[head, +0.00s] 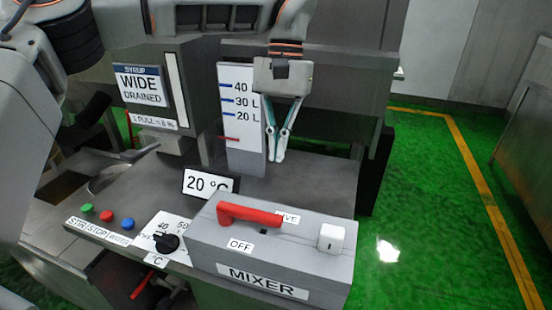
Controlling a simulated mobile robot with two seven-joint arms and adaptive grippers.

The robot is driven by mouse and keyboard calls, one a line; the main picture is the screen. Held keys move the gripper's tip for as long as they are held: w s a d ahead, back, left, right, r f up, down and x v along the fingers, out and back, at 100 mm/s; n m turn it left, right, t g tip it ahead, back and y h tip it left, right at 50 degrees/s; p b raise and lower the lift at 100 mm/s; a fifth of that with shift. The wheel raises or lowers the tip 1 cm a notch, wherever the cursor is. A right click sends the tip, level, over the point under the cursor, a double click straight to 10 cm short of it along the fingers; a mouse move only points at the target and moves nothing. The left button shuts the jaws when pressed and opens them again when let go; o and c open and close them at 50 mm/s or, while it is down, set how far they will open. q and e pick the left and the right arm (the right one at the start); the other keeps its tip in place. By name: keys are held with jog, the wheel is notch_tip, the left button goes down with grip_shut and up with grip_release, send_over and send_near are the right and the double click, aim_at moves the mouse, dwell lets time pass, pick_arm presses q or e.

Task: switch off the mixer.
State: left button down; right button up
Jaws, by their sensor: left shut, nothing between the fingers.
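The mixer box (205,240) is a grey housing at the lower middle of the head view, with a MIXER label (262,282) on its front. A red lever (252,214) lies across its top, pointing right. An OFF label (240,245) is in front of the lever, and a label ending in "IVE" (290,217) is partly hidden behind its right end. A white rocker switch (331,237) marked "I" is at the right end of the box. My left gripper (277,157) points down with its fingers together and empty, above and behind the box, apart from the lever. My right gripper is not in view.
Green, red and blue buttons (106,215) and a black knob (166,242) are left of the box. A 20 °C display (208,184) stands behind it. A level gauge (236,82) stands left of my gripper. Green floor (430,200) is open at right.

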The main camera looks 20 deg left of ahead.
aim_at(249, 219)
pick_arm(q)
jog(key=b+x, duration=0.3)
jog(key=x, duration=0.6)
jog(key=s, duration=0.3)
jog(key=shift+a+r, duration=0.1)
jog(key=shift+r, duration=0.05)
jog(key=shift+s, duration=0.4)
jog(key=shift+s, duration=0.1)
